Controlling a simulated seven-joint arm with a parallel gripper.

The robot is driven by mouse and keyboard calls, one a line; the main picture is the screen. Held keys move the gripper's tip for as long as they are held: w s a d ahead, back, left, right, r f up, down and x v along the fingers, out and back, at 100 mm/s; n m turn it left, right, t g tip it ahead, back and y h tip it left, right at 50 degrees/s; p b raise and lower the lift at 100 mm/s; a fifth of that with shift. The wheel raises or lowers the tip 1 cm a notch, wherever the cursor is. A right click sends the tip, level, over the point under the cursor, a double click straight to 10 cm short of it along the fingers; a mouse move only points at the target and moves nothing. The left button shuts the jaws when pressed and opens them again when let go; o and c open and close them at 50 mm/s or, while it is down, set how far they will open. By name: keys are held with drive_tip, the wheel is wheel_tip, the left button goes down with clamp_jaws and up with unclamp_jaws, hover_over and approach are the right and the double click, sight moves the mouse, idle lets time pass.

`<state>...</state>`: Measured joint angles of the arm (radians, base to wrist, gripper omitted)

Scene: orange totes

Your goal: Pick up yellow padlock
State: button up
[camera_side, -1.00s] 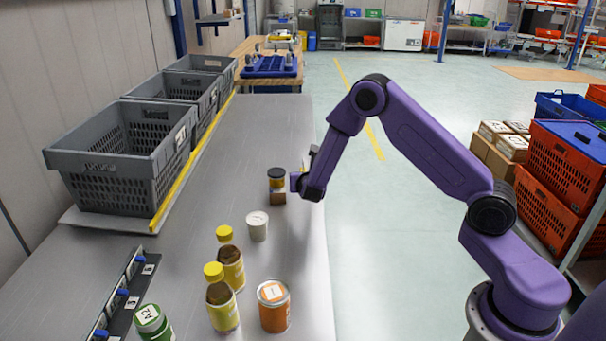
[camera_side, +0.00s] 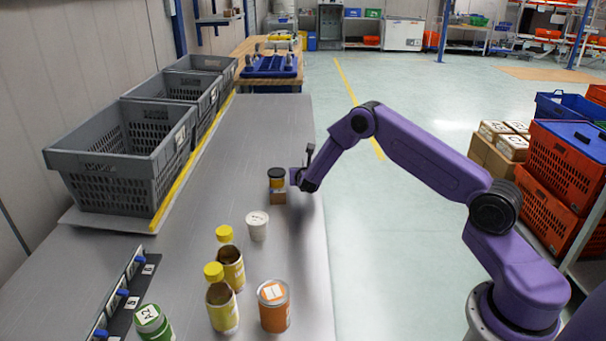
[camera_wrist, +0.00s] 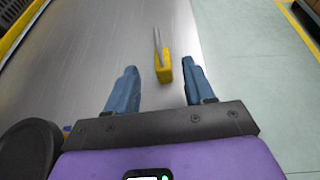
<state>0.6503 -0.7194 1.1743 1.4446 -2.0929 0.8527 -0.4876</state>
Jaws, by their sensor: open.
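The yellow padlock (camera_wrist: 163,68) lies on the grey table in the wrist view, its metal shackle pointing away towards the top of the picture. My gripper (camera_wrist: 159,65) is open, with a blue finger on either side of the padlock in that picture. The padlock appears closer to the right finger. I cannot tell how high the fingers are above it. In the side view my gripper (camera_side: 299,178) is over the table's right part, beside a dark-lidded jar (camera_side: 277,181). The padlock cannot be made out there, probably hidden behind my gripper.
Grey crates (camera_side: 120,165) line the left. The table's far middle is clear.

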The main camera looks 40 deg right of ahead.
drive_tip(key=shift+f+x, duration=0.25)
drive_tip(key=shift+x, duration=1.8)
drive_tip(key=shift+s, duration=0.2)
clamp_jaws()
